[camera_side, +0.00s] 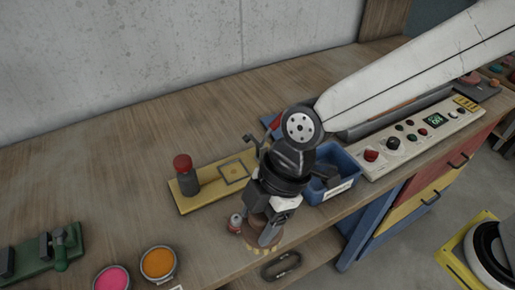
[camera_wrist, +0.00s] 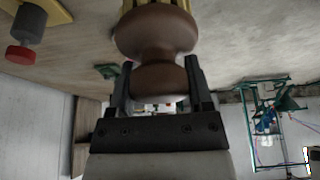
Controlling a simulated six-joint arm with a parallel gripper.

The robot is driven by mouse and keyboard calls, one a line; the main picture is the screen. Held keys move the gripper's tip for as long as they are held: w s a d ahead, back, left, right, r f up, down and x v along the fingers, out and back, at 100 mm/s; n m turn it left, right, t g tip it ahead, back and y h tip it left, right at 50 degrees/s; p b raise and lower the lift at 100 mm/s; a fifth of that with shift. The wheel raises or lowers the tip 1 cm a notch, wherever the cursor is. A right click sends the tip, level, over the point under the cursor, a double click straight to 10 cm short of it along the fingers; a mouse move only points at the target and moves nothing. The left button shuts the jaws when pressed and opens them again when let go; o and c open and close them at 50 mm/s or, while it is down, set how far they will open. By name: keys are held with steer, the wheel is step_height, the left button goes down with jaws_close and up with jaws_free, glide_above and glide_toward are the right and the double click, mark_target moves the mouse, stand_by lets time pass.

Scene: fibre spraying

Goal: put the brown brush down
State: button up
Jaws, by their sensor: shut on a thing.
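The brown brush (camera_wrist: 155,32) has a rounded wooden knob handle, and my gripper (camera_wrist: 157,76) is shut on it with one finger on each side. In the side view my gripper (camera_side: 261,226) points down near the front edge of the wooden bench, with the brush (camera_side: 258,243) between its fingers. Pale yellow bristles show under the brown body, low over the bench top. I cannot tell whether the bristles touch the bench. My fingers hide part of the handle.
Behind is a yellow plate (camera_side: 212,182) with a red-capped grey cylinder (camera_side: 184,178). A blue bin (camera_side: 343,170) is close on the right. Orange (camera_side: 158,263) and pink (camera_side: 112,278) paint pots stand front left.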

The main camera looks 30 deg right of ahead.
steer(key=w+a+f, duration=0.9)
steer(key=w, duration=0.1)
steer(key=shift+f, duration=0.2)
stand_by(0.6)
steer(key=shift+a, duration=0.1)
steer(key=shift+w+a+f, duration=0.15)
steer(key=shift+w+f, duration=0.05)
steer(key=shift+f, duration=1.6)
steer(key=shift+f, duration=0.2)
